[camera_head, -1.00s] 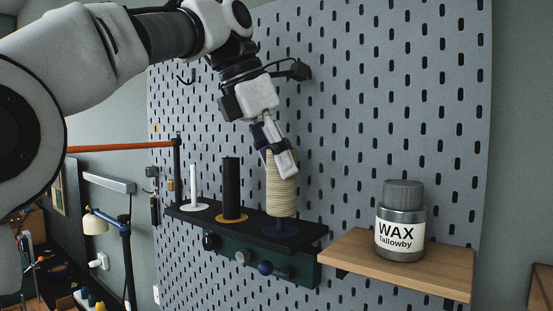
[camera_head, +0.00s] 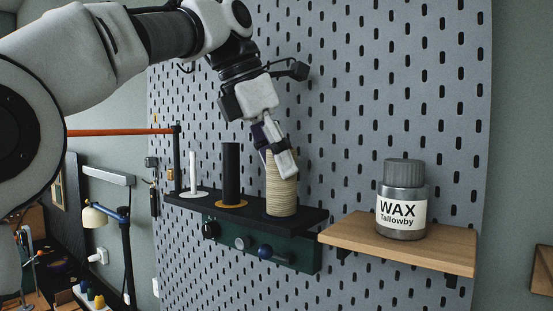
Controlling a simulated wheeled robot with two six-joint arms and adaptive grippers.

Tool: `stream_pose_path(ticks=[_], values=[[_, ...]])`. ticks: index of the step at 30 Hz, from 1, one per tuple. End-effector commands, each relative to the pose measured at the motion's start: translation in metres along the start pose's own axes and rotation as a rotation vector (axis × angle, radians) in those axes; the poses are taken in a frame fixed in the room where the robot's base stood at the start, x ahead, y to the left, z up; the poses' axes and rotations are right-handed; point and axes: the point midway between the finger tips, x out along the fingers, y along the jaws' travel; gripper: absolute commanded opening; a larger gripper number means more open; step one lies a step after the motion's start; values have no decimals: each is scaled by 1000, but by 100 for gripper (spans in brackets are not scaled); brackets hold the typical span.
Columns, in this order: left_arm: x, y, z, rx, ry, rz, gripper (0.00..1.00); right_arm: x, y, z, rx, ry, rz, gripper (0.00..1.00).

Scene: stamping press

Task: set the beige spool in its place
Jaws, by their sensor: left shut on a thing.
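The beige spool (camera_head: 281,192) is upright at the right end of the black shelf (camera_head: 310,216) on the pegboard. Its lower end is down at the shelf, where the blue peg and its blue base are hidden by it. Whether it rests fully on the base I cannot tell. My left gripper (camera_head: 279,158) points down and is shut on the spool's upper part. My right gripper is not in view.
A black post (camera_head: 231,174) on an orange base and a thin white post (camera_head: 193,172) stand left of the spool. A wax jar (camera_head: 402,198) stands on the wooden shelf (camera_head: 455,246) at right. Knobs (camera_head: 265,252) sit below the black shelf.

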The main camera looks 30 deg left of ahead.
Motion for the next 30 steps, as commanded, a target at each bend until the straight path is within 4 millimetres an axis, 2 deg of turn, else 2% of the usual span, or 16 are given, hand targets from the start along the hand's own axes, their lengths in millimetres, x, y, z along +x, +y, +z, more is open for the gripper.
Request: stream_pose_path(ticks=[5,6,8,17,20,30], values=[[0,0,0,0,0,0,14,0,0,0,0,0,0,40],[0,0,0,0,1,0,56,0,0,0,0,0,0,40],[0,0,0,0,0,0,78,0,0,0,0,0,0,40],[0,0,0,0,1,0,78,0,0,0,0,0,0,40],[-6,0,0,0,0,0,78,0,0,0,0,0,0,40],[-61,1,2,0,-2,1,78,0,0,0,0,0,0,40]])
